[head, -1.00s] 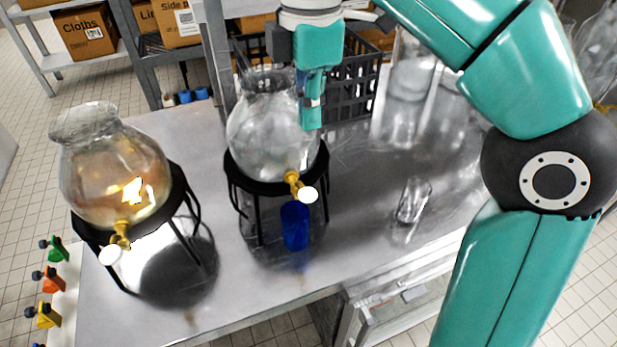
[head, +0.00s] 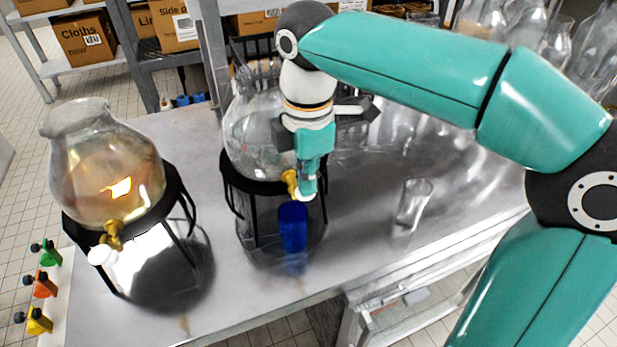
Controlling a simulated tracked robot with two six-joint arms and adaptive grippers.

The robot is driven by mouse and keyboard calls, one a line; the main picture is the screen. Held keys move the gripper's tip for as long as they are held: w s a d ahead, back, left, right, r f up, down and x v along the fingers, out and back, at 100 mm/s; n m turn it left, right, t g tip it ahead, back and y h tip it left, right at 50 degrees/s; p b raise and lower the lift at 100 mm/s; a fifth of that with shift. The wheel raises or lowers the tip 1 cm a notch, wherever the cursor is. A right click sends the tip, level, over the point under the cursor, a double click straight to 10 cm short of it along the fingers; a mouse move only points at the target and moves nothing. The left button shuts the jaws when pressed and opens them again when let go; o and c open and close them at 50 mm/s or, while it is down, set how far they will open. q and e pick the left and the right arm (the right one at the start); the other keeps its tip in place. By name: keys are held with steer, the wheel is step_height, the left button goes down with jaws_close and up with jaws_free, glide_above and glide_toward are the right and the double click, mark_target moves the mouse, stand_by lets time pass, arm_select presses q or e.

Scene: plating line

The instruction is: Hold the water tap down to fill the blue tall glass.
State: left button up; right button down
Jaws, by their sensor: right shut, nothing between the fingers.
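The water tap (head: 289,181) is brass with a white knob and sticks out from the front of the clear glass dispenser (head: 248,135) on a black stand. The blue tall glass (head: 293,228) stands upright on the steel table, below the tap. My right gripper (head: 307,190) is shut and empty, pointing down with its fingertips at the tap's white knob, which they mostly cover. I cannot tell whether the fingertips touch the knob or press it. No water stream is visible. My left gripper is not in view.
A second dispenser (head: 105,175) with amber liquid and its own tap (head: 108,243) stands at the left. A clear glass (head: 412,203) stands on the table at the right. A black crate and glassware are behind. The table front is clear.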

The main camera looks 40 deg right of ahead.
steer(key=shift+d, duration=0.2)
steer(key=shift+s+a+f+t+b, duration=0.15)
steer(key=shift+a+f+t+b, duration=0.15)
steer(key=shift+b, duration=0.35)
steer(key=f+t+b, duration=0.1)
steer(key=b, duration=0.1)
steer(key=s+t+b, duration=0.1)
steer(key=t+b, duration=0.1)
steer(key=b, duration=0.1)
steer(key=f+t+h+b, duration=0.1)
steer(key=b, duration=0.2)
steer(key=shift+s+a+f+t, duration=0.15)
steer(key=shift+s+f+t, duration=0.15)
steer(key=shift+s+t, duration=0.1)
stand_by(1.2)
